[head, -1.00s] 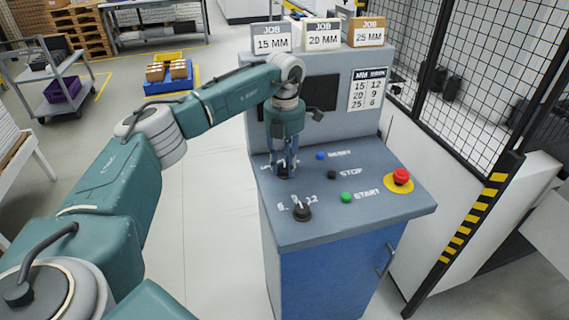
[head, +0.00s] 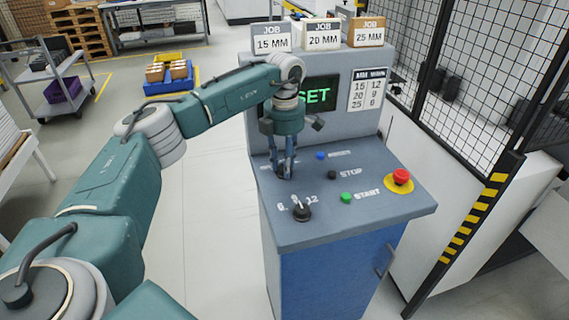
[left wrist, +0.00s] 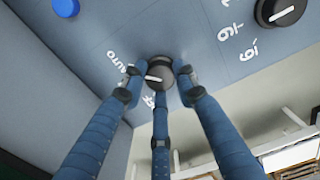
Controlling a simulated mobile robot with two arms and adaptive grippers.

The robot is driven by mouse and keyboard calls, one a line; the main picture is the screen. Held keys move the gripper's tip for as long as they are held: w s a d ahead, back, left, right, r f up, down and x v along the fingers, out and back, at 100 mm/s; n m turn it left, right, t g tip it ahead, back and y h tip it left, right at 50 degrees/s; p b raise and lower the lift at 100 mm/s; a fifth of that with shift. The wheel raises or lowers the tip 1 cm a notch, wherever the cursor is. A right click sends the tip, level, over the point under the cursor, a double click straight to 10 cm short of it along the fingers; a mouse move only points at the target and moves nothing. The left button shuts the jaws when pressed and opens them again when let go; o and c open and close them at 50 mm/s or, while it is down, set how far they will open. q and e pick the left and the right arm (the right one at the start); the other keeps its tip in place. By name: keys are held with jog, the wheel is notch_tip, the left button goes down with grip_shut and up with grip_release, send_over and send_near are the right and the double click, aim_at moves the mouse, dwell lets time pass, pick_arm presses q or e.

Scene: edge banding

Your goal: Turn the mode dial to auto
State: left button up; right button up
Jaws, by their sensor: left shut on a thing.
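The mode dial is a black round knob on the console's sloping top. In the left wrist view the mode dial (left wrist: 158,70) has a white pointer line aimed roughly left. The white AUTO label (left wrist: 117,62) lies left of it, and another label below it is partly hidden by a finger. My left gripper (left wrist: 158,78) has its three blue fingers closed around the dial. In the head view my left gripper (head: 285,172) points down onto the dial and mostly hides it. My right gripper is not in view.
A second dial (head: 301,212) with numbers is nearer the console front. A blue button (head: 320,155), black stop button (head: 332,174), green start button (head: 346,197) and red emergency button (head: 401,176) are to the right. The screen (head: 320,95) shows green "SET", partly covered by my arm.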

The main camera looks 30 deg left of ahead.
pick_arm(q)
jog(key=shift+w+r, duration=0.1)
jog(key=shift+r, duration=0.1)
jog(key=o, duration=1.1)
jog(key=shift+o, duration=0.2)
jog(key=shift+f, duration=0.1)
notch_tip(320, 180, up, 12)
